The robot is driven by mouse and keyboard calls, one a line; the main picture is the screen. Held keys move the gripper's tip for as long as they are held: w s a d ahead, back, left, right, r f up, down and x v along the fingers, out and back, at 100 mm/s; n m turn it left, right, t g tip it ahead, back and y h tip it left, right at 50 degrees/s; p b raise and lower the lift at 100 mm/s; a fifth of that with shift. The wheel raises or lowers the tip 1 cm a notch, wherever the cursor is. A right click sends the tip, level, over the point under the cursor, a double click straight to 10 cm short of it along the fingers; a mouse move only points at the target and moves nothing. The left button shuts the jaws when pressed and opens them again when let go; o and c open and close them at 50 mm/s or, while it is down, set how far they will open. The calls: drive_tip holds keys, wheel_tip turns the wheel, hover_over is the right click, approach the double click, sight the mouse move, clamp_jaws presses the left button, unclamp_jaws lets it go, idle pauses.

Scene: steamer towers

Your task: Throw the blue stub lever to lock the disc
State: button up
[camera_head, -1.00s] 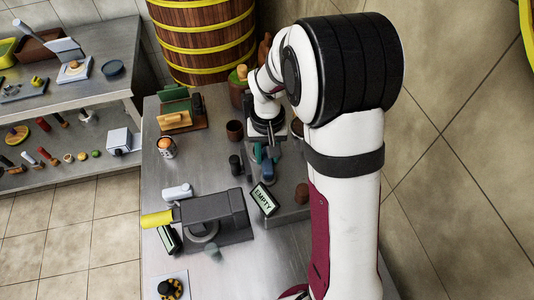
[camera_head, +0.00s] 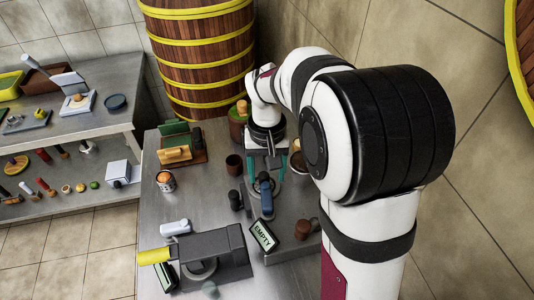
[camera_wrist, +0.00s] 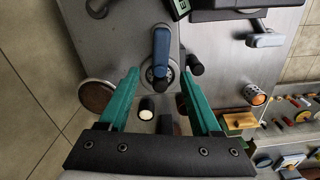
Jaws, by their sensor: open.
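The blue stub lever (camera_head: 266,198) stands on a grey plate in the middle of the table. In the wrist view, the lever (camera_wrist: 161,44) points away from my gripper, with its near end on a round grey hub (camera_wrist: 150,76). My gripper (camera_wrist: 160,73) is open, its two teal fingers on either side of the hub and apart from it. In the head view my gripper (camera_head: 266,180) is just behind the lever, with nothing held. I cannot make out the disc for certain.
A dark-handled knob (camera_head: 235,200) stands close left of the lever. An "EMPTY" sign (camera_head: 263,236) and a brown cylinder (camera_head: 303,229) are in front. A grey machine with a yellow handle (camera_head: 154,256) is front left. An orange-topped cup (camera_head: 166,181) stands left.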

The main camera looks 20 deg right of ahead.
wheel_tip(320, 180, up, 8)
drive_tip(key=shift+r, duration=0.25)
